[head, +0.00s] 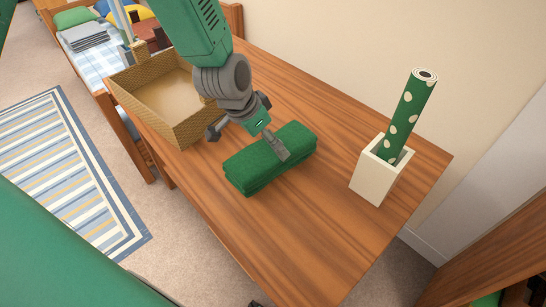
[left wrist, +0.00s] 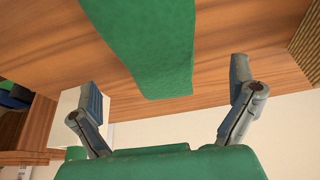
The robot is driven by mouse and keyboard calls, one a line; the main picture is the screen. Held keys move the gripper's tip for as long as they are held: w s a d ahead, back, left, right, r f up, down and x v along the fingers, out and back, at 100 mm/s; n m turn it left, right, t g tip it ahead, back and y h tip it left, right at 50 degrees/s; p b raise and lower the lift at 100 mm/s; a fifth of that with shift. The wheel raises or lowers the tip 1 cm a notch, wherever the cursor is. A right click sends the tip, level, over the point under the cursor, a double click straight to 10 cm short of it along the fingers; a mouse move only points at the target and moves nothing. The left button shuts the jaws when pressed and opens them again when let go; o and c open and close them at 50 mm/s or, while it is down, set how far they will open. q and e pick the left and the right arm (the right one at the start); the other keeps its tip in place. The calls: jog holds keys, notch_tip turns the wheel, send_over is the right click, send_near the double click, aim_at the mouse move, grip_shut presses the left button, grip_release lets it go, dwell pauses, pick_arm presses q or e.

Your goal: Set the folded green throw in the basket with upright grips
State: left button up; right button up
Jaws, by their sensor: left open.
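The folded green throw (head: 262,163) lies flat on the wooden table. My left gripper (head: 248,144) is open just above it. One finger overlaps the throw's right part in the head view, and the other is beyond its left end, over the table. Whether a finger touches the throw I cannot tell. In the left wrist view the throw (left wrist: 155,45) shows between the two spread fingers (left wrist: 165,78). The woven tan basket (head: 187,128) stands at the table's far left end. Its inside looks empty where visible, and my arm hides its right side. My right gripper is not in view.
A cream square holder (head: 375,178) with a rolled green dotted item (head: 410,115) stands on the table (head: 310,235) at right. The near table is bare. A wall runs along the back. A bed (head: 90,55) and striped rug (head: 65,170) lie left.

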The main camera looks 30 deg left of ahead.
aim_at(271, 149)
pick_arm(q)
jog(key=shift+w+a+f, duration=0.1)
jog(key=shift+f, duration=0.55)
jog(key=x, duration=0.2)
jog(key=b+x, duration=0.1)
jog(key=shift+w+d+f, duration=0.1)
jog(key=shift+d+f, duration=0.2)
jog(key=shift+d, duration=0.05)
jog(key=shift+w+d+f, duration=0.2)
jog(key=shift+f, duration=0.05)
jog(key=shift+a, duration=0.1)
jog(key=shift+c, duration=0.5)
jog(key=shift+a, duration=0.15)
jog(key=c, duration=1.2)
